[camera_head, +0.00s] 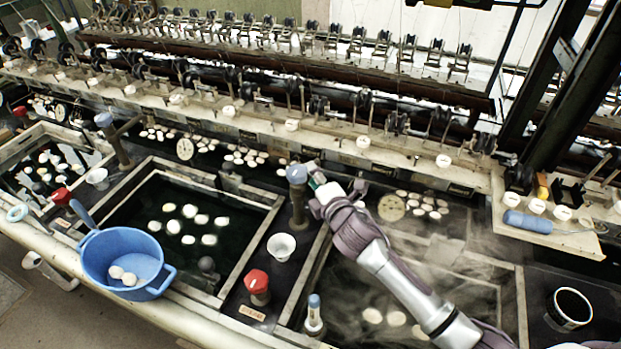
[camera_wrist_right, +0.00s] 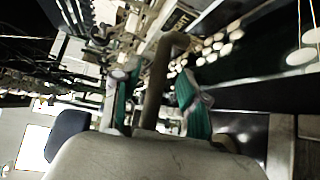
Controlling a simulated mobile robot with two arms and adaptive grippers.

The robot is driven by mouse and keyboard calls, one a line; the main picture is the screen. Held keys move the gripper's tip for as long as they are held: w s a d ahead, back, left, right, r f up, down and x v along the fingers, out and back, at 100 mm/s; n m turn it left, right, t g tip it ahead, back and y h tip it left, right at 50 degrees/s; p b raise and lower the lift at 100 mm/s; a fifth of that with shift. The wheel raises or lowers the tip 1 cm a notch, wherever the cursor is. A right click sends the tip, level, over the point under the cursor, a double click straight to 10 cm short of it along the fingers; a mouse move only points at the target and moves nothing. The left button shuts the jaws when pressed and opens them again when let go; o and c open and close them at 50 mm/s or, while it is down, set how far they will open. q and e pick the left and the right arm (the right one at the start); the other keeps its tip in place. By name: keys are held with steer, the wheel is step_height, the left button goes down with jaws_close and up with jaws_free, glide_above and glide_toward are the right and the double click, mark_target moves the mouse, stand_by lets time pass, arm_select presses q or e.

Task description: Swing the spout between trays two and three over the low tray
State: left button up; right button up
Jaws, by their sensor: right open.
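The spout (camera_head: 298,200) between the middle tray (camera_head: 150,182) and the right tray (camera_head: 518,300) is a dark upright pipe with a blue-grey top. My right gripper (camera_head: 314,177) is right beside its top, coming in from the right. In the right wrist view, the brown bent pipe of the spout (camera_wrist_right: 158,75) lies between the green pads of my open right gripper (camera_wrist_right: 155,100). Gaps show on both sides, so the fingers are not closed on it. The middle tray holds dark water with white cocoons. Steam and my arm hide part of the right tray. My left gripper is out of view.
A blue pan (camera_head: 97,262) with cocoons sits at the middle tray's front left corner. Another spout (camera_head: 113,140) stands farther left. The reeling frame runs behind.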

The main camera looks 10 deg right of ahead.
steer(key=shift+b+x, duration=0.3)
steer(key=shift+x, duration=0.8)
jaws_close()
